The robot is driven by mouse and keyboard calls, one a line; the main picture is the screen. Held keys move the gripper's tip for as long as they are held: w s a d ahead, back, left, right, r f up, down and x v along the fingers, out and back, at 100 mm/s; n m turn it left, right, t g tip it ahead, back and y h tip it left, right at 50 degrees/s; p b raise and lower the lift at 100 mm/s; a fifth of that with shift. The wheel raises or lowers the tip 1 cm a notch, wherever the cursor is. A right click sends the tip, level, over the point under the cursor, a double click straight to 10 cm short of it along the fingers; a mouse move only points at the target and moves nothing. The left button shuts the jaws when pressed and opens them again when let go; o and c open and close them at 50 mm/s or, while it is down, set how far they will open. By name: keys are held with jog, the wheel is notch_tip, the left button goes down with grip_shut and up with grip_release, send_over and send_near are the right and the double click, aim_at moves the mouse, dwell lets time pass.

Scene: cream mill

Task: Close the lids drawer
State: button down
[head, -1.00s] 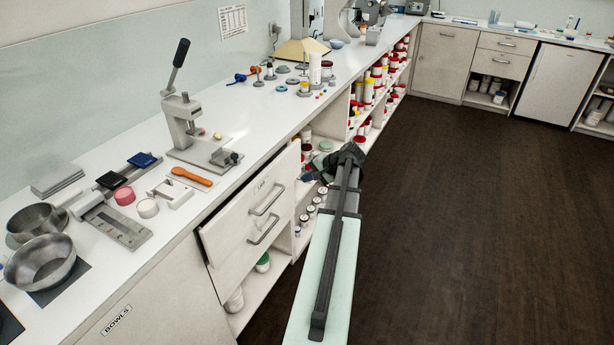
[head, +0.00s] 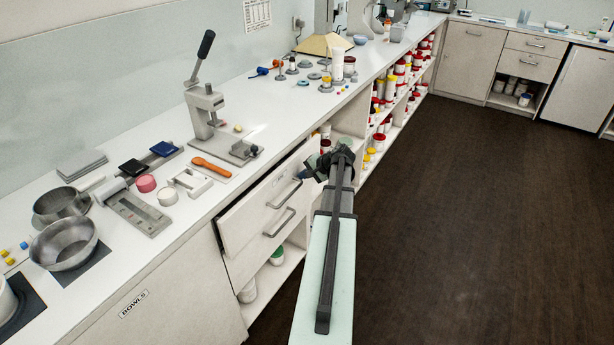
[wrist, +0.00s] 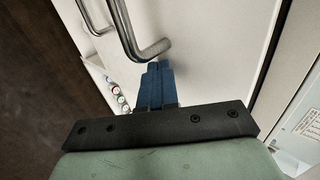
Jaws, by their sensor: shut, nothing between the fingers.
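The upper drawer (head: 258,203) under the counter stands partly out, with a narrow dark gap behind its front's top edge. It has a grey bar handle (head: 285,194) and a small label too blurred to read now. My gripper (head: 299,174) is at the right end of this drawer front, partly hidden by its own wrist. In the wrist view my blue fingers (wrist: 156,72) are shut and empty. Their tips are at the pale front panel (wrist: 210,45), right beside the end of a metal handle (wrist: 150,50). I cannot tell whether they touch it.
A second handle (head: 279,223) sits below on the same unit. Open shelves with several jars (head: 400,80) run along the counter to the right. A lever press (head: 208,110) and metal bowls (head: 65,243) stand on the counter (head: 190,215). The dark floor (head: 470,220) is clear.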

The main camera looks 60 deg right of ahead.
aim_at(297, 171)
jog(key=shift+w, duration=2.3)
jog(key=shift+s, duration=0.55)
jog(key=s+f+v, duration=0.1)
jog(key=v, duration=1.1)
jog(key=shift+s, duration=0.6)
jog(key=shift+f, duration=0.15)
